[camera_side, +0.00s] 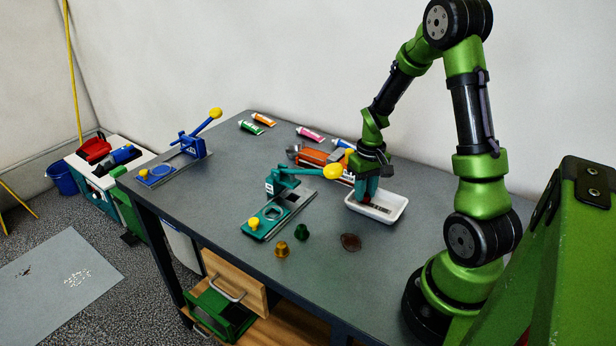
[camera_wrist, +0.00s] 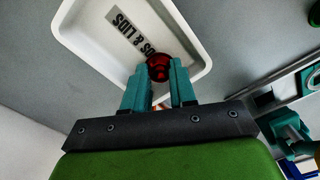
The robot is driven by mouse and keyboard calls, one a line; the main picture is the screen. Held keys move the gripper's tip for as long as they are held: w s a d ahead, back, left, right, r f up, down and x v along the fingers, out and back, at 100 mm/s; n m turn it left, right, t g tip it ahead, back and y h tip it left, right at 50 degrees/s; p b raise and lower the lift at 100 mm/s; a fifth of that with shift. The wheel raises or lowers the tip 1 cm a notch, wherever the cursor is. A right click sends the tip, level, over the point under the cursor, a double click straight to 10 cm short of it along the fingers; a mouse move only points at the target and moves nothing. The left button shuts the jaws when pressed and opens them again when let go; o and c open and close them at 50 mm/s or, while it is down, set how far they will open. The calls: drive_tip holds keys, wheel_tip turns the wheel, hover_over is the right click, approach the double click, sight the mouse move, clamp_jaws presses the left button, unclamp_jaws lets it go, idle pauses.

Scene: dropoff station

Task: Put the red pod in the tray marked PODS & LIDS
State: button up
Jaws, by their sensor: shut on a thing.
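The red pod (camera_wrist: 158,67) is between the teal fingertips of my gripper (camera_side: 367,197), which is shut on it. In the wrist view the pod is seen over the tray, near its label. The white tray (camera_wrist: 88,28) carries a dark label reading PODS & LIDS, partly covered by the pod and fingers. In the side view the tray (camera_side: 374,216) stands on the table at the arm's left, with my fingers pointing down over it. The fingers hide most of the pod there, and I cannot tell whether it touches the tray floor.
A teal press (camera_side: 290,188) with a yellow-knobbed lever stands close left of the tray. A blue press (camera_side: 190,146) stands far left.

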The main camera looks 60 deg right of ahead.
drive_tip(key=shift+f, duration=0.3)
drive_tip(key=shift+f, duration=0.15)
drive_tip(key=o, duration=0.5)
wheel_tip(320, 180, up, 12)
drive_tip(key=s+a+r+t, duration=0.1)
drive_tip(key=a+r, duration=0.3)
drive_tip(key=a, duration=0.4)
drive_tip(key=s+a+r+n+t+y, duration=0.1)
drive_tip(key=s+a+r+t, duration=0.1)
drive_tip(key=a, duration=0.6)
drive_tip(key=s+a+r+n+t, duration=0.1)
drive_tip(key=a+r+t, duration=0.3)
drive_tip(key=a, duration=0.3)
drive_tip(key=shift+s+a+r+y, duration=0.15)
drive_tip(key=shift+a+r+y, duration=0.05)
drive_tip(key=shift+r, duration=0.2)
drive_tip(key=shift+s+a+r+y, duration=0.1)
drive_tip(key=shift+a+r+y, duration=0.1)
drive_tip(key=shift+r, duration=0.2)
